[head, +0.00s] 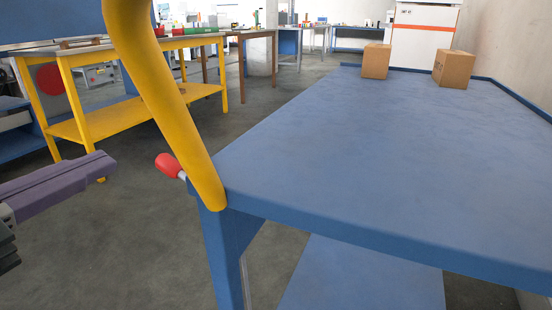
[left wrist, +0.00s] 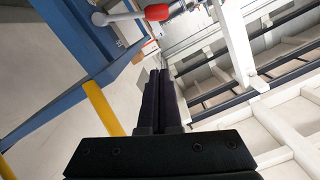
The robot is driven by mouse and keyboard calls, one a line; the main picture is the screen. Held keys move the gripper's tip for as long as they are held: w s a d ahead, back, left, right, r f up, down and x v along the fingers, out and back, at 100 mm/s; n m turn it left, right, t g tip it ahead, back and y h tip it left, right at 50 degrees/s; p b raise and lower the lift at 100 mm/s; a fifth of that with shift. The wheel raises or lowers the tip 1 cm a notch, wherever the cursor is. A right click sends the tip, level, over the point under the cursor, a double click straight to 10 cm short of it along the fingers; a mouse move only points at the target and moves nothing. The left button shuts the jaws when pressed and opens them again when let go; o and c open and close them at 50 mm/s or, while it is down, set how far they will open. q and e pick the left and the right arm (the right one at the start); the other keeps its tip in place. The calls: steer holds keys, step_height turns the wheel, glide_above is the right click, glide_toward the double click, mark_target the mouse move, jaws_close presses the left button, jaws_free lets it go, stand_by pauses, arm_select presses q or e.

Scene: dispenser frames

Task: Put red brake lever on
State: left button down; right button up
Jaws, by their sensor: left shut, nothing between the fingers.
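The brake lever has a red knob (head: 168,166) on a short light stem. It sticks out to the left of the blue table's near left corner, beside the foot of a yellow tube (head: 168,95). My left gripper (head: 104,162) comes in from the left, with its purple fingers shut and empty. It is left of the red knob, with a gap between them. In the left wrist view the closed dark fingers (left wrist: 160,74) point up towards the red knob (left wrist: 157,12), and the pale stem (left wrist: 122,17) runs left from it. My right gripper is not in view.
The blue table (head: 380,150) fills the right side, with two cardboard boxes (head: 375,61) (head: 454,69) at its far end. A yellow workbench (head: 130,118) stands at the back left. Grey floor (head: 120,240) lies open below my left gripper.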

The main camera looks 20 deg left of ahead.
arm_select(q)
steer(key=b, duration=0.3)
glide_above(157, 162)
steer(key=s+d, duration=0.3)
steer(key=d, duration=0.1)
steer(key=f, duration=0.2)
steer(key=w+a+f+b, duration=0.1)
steer(key=shift+f, duration=0.35)
steer(key=shift+a+f+b, duration=0.35)
steer(key=shift+f+b, duration=0.1)
steer(key=shift+f, duration=0.1)
steer(key=shift+a, duration=0.1)
steer(key=shift+f, duration=0.1)
steer(key=shift+a+f+n, duration=0.15)
steer(key=shift+n, duration=0.15)
